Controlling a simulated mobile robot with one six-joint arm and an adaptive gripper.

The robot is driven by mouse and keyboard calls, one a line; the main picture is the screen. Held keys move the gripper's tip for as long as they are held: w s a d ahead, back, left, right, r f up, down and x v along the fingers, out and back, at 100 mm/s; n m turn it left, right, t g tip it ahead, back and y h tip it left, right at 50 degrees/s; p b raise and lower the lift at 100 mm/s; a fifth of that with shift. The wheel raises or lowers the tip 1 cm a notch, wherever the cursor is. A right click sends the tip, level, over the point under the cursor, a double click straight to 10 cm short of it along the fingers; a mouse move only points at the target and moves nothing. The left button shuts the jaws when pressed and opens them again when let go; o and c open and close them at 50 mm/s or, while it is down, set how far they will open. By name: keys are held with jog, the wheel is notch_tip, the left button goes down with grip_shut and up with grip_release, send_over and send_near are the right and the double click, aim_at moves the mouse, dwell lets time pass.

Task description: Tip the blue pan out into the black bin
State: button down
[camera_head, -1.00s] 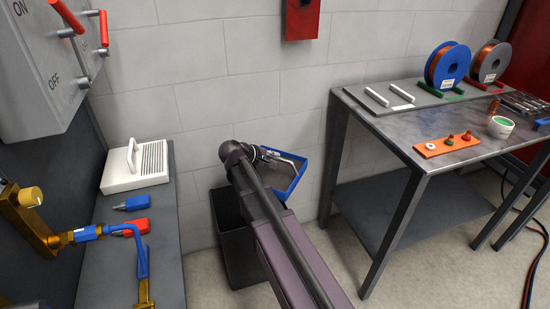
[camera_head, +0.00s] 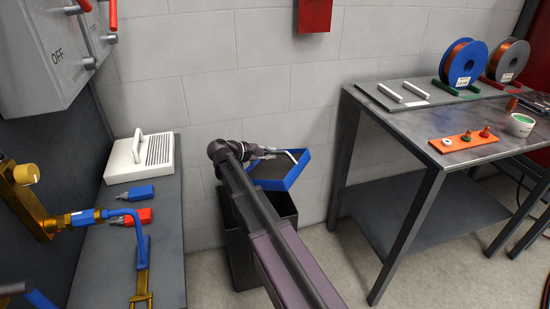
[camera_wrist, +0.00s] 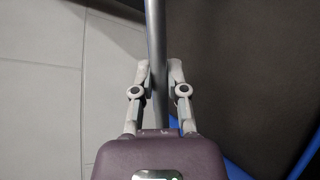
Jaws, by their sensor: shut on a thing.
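The blue pan (camera_head: 299,171) is a shallow tray with a blue rim, a dark inner face and a bent grey rod handle (camera_head: 291,154). It hangs tilted in the air, over the back of the black bin's opening in the head view. My gripper (camera_head: 266,153) is shut on the handle; in the wrist view its fingers (camera_wrist: 157,90) close on the grey rod. The black bin (camera_head: 239,257) stands upright on the floor, partly hidden behind my arm. I see no loose contents in the pan, and the bin's bottom is hidden.
A metal workbench (camera_head: 450,150) with spools and small parts stands to the right. A dark counter (camera_head: 165,225) with a white vented box (camera_head: 140,160) and blue and red connectors is on the left. The block wall (camera_head: 240,90) is close behind the pan.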

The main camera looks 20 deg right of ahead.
jog(key=shift+w+a+f+n+g+h+b, duration=0.2)
jog(key=shift+w+a+f+n+h+b, duration=0.4)
jog(key=shift+b, duration=0.4)
jog(key=shift+w+a+f+n+g+h+b, duration=0.2)
jog(key=shift+w+a+f+n+h+b, duration=0.15)
jog(key=shift+w+a+b, duration=0.45)
jog(key=w+a+f+n+h+b, duration=0.4)
jog(key=f+b, duration=0.1)
jog(key=b, duration=0.7)
jog(key=shift+w+a+n, duration=0.15)
jog(key=shift+n, duration=0.2)
dwell(0.3)
jog(key=shift+r, duration=0.15)
notch_tip(320, 180, up, 5)
jog(key=p, duration=0.5)
dwell(0.5)
